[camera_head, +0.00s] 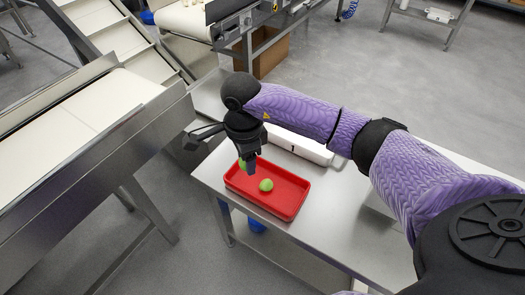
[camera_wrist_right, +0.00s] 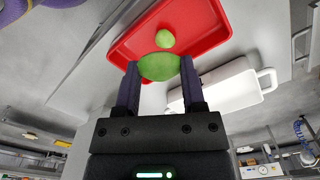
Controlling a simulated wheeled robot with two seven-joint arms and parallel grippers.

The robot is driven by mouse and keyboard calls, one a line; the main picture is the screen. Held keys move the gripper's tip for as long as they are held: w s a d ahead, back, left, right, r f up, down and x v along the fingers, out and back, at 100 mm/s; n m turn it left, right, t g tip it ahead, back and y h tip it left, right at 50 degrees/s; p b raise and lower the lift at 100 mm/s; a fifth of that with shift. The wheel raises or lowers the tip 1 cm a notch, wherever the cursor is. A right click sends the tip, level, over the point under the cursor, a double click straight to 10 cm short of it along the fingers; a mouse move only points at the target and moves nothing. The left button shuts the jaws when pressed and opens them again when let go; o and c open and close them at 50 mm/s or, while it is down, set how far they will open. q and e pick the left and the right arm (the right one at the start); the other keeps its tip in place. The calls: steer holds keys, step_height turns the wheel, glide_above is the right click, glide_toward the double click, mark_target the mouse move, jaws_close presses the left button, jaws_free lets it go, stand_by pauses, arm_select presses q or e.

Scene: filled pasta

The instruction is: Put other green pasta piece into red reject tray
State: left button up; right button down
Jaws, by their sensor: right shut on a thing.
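The red reject tray (camera_head: 285,207) stands on the steel table; its floor and rim also show in the wrist view (camera_wrist_right: 207,25). One green pasta piece (camera_head: 266,185) lies in the tray; it also shows in the wrist view (camera_wrist_right: 164,38). My right gripper (camera_head: 247,165) is over the left back part of the tray with its fingers pointing down. It is shut on another green pasta piece (camera_wrist_right: 160,67), mostly hidden by the fingers in the head view. I cannot tell the exact height of the held piece. My left gripper is in neither view.
A white handled container (camera_head: 310,149) stands on the table (camera_head: 325,218) just behind the tray; it also shows in the wrist view (camera_wrist_right: 232,90). A conveyor (camera_head: 95,115) runs at the left. The table is bare right of the tray.

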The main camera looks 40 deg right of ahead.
mark_target(247, 177)
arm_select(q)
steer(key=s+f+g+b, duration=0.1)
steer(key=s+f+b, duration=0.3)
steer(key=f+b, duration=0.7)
arm_select(e)
steer(key=w+f+m, duration=0.1)
steer(key=f+m, duration=0.3)
steer(key=w+d+f+m, duration=0.1)
steer(key=w+f+m, duration=0.1)
steer(key=f+m, duration=0.1)
steer(key=w+d+f+m, duration=0.1)
steer(key=f+m, duration=0.3)
steer(key=f, duration=0.1)
steer(key=shift+w+d+f+m, duration=0.2)
steer(key=shift+w+f+m, duration=0.1)
steer(key=shift+w+f, duration=0.1)
steer(key=shift+r, duration=0.3)
steer(key=c, duration=0.6)
jaws_free()
steer(key=shift+f, duration=0.15)
steer(key=o, duration=0.4)
arm_select(q)
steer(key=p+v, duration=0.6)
steer(key=p, duration=0.1)
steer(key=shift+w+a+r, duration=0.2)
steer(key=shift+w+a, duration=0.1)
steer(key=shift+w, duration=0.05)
arm_select(e)
step_height(247, 177, up, 12)
steer(key=shift+r, duration=0.2)
